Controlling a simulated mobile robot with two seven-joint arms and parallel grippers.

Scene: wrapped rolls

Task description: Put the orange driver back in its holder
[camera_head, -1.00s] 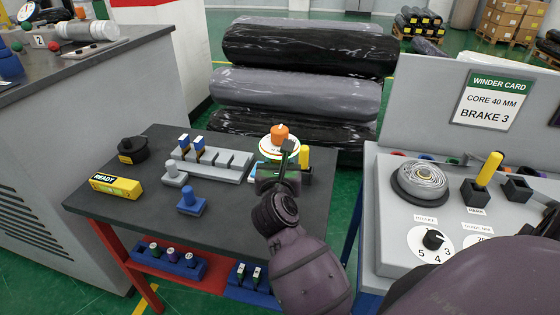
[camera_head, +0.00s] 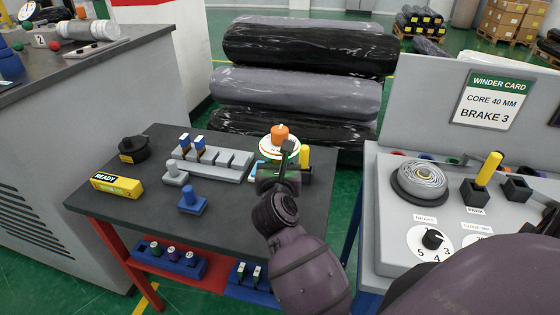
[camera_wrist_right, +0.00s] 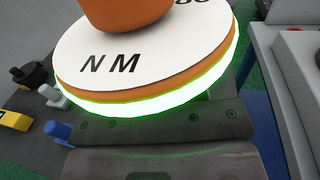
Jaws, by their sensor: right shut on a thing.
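The orange driver (camera_head: 280,133) has an orange knob on top of a white dial disc. In the right wrist view its disc (camera_wrist_right: 130,62) reads "NM" and has a glowing green rim. My right gripper (camera_head: 278,170) is shut on the driver below the disc, at the right side of the dark table. The driver's lower part is hidden by the gripper. A grey slotted rack (camera_head: 232,172) stands at the table's back, with two white-and-blue pieces in its left slots. I cannot tell which thing is the driver's holder. My left gripper is not in view.
The dark table (camera_head: 130,212) also holds a yellow READY box (camera_head: 116,186), a black round piece (camera_head: 133,149), a grey peg block (camera_head: 174,173) and a blue one (camera_head: 191,202). A yellow handle (camera_head: 304,158) stands close right of the gripper. A grey winder panel (camera_head: 400,255) borders the right.

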